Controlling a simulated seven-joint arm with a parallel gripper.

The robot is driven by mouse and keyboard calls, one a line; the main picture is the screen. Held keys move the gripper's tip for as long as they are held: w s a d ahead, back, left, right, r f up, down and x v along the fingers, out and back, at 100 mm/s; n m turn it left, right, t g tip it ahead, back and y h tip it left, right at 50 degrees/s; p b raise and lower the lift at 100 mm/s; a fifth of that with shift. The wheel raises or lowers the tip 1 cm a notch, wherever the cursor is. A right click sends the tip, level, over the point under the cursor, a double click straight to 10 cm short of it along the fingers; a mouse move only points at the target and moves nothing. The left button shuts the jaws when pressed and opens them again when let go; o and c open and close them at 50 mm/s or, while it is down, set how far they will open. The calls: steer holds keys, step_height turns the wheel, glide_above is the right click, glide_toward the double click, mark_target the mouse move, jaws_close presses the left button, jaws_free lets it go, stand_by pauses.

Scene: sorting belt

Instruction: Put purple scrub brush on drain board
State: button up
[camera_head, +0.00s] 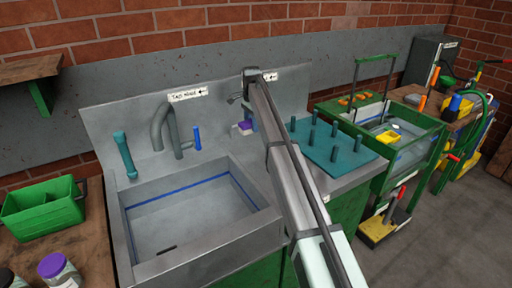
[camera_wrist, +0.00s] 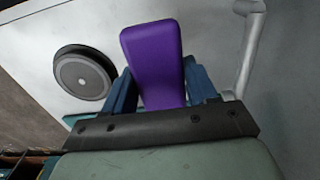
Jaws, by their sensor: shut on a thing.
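The purple scrub brush (camera_wrist: 152,58) is between the two blue fingers of my gripper (camera_wrist: 161,84) in the wrist view, and my gripper is shut on it. In the head view the brush (camera_head: 245,126) shows as a small purple block with a paler underside, at the back of the sink unit, right of the basin. My arm hides part of this area, and I cannot tell whether the brush touches the surface below. A teal board with several upright pegs (camera_head: 345,169), apparently the drain board, lies on the counter right of my arm.
The steel sink basin (camera_head: 190,215) is left of my arm, with a grey tap (camera_head: 170,130) behind it. A green crate (camera_head: 42,210) and purple-lidded jar (camera_head: 54,268) stand at left. A green-framed cart (camera_head: 400,150) stands at right.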

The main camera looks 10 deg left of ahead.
steer(key=shift+f, duration=4.8)
steer(key=shift+f, duration=0.1)
steer(key=o, duration=1.1)
step_height(320, 180, up, 12)
steer(key=shift+r, duration=0.1)
